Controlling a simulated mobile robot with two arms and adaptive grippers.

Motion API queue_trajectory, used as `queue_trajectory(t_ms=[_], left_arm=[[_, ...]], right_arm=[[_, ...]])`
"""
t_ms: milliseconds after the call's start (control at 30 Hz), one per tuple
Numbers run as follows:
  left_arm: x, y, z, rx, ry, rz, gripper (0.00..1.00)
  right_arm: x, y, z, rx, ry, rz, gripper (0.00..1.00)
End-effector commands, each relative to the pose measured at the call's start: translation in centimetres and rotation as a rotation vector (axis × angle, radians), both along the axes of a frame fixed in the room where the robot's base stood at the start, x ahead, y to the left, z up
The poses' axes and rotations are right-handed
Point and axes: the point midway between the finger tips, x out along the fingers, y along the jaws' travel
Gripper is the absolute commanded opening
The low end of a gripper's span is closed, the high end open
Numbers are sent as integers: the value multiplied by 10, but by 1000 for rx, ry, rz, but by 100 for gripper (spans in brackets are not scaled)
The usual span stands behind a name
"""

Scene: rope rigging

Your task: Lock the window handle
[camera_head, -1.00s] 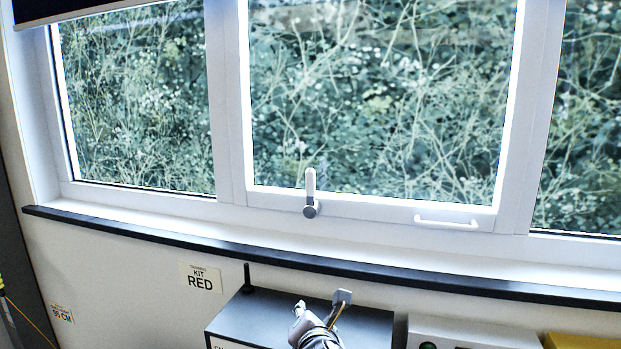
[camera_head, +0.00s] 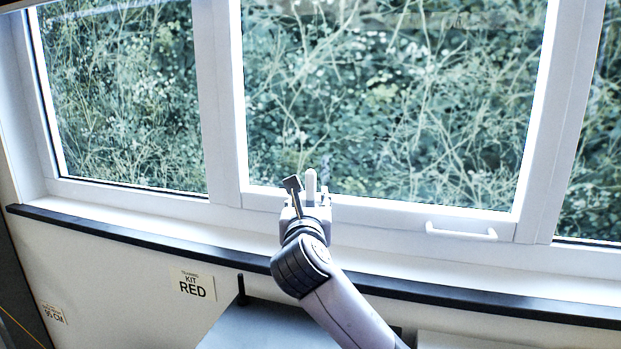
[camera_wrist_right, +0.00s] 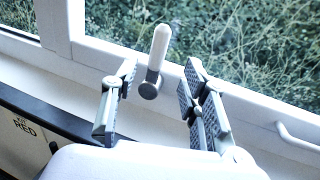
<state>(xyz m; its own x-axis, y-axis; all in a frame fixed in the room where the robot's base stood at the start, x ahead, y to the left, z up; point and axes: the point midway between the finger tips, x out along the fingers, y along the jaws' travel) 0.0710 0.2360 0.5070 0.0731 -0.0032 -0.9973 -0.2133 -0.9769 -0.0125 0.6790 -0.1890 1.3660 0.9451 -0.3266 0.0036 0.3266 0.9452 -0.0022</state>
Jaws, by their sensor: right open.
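The white window handle (camera_head: 311,184) stands upright on the lower frame of the middle window pane. Its round grey base is hidden behind my gripper in the head view. In the right wrist view the handle (camera_wrist_right: 159,50) and its grey base (camera_wrist_right: 148,91) show clearly, between and beyond my fingers. My right gripper (camera_head: 308,192) is in front of the handle at sill height. In the wrist view the right gripper (camera_wrist_right: 158,92) is open, one finger on each side of the handle, with nothing between the pads touching it that I can see. My left gripper is not in view.
A white fixed pull bar (camera_head: 461,231) is on the frame to the right. A dark sill edge (camera_head: 130,236) runs below the window. A dark box (camera_head: 262,328) with a short black antenna stands below, under my arm. A "KIT RED" label (camera_head: 193,284) is on the wall.

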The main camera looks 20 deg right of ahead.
Motion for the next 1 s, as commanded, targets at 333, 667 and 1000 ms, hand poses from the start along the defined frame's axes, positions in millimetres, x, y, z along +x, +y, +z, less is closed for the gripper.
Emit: queue_trajectory(t_ms=[333,667,1000], left_arm=[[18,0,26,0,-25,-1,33],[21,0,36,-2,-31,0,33],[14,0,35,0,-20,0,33]], right_arm=[[66,-23,3,2,2,-2,41],[100,-35,1,2,0,-1,41],[105,-36,0,2,-1,1,41]])
